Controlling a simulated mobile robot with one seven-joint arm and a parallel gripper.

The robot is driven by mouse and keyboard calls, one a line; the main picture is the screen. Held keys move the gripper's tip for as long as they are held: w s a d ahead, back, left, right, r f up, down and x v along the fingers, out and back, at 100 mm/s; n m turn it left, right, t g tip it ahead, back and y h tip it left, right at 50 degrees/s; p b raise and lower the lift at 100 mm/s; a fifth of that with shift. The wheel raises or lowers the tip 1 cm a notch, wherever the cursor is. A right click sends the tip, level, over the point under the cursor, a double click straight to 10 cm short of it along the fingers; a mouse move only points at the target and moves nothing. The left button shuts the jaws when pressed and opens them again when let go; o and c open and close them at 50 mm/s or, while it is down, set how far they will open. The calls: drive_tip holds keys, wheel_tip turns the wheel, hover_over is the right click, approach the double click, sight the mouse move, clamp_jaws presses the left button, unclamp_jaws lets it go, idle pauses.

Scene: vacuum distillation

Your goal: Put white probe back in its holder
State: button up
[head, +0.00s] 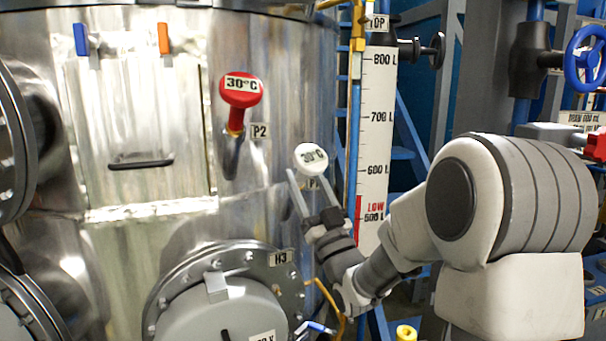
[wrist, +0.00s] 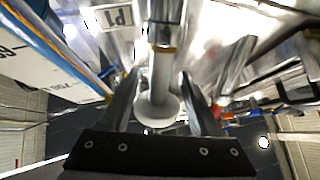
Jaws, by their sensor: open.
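The white probe (head: 311,158) has a round white head reading 30°C and sits at the tank wall beside the tall level scale. In the wrist view the white probe (wrist: 161,80) runs up to a brass-coloured ring at the metal tube of its holder (wrist: 165,18), and appears to be in it. A P1 label (wrist: 112,17) is beside the holder. My gripper (head: 308,178) is open, with one finger on each side of the probe. In the wrist view my gripper (wrist: 160,88) shows gaps between fingers and probe. The holder is mostly hidden in the head view.
A red probe (head: 241,90) sits in the P2 holder to the upper left. The round H3 hatch (head: 222,290) bulges out below. The level scale (head: 376,140) and a black valve handwheel (head: 437,47) stand close on the right.

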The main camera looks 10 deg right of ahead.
sight(318, 171)
drive_tip(key=shift+c, duration=0.4)
clamp_jaws()
idle(0.6)
drive_tip(key=shift+r, duration=0.1)
drive_tip(key=shift+s+d+r+p, duration=0.2)
drive_tip(key=shift+s+d+r, duration=0.05)
drive_tip(key=shift+s+r, duration=0.65)
drive_tip(key=shift+s+d+r+p, duration=0.25)
drive_tip(key=shift+s+r, duration=0.4)
drive_tip(key=shift+r, duration=0.3)
drive_tip(key=shift+r, duration=0.1)
drive_tip(key=shift+s+d+r+p, duration=0.25)
drive_tip(key=shift+s+r, duration=0.55)
drive_tip(key=shift+r, duration=0.1)
drive_tip(key=shift+s+d+r+p, duration=0.2)
drive_tip(key=shift+s+r+p, duration=0.05)
drive_tip(key=shift+s+r, duration=0.6)
drive_tip(key=shift+w, duration=0.1)
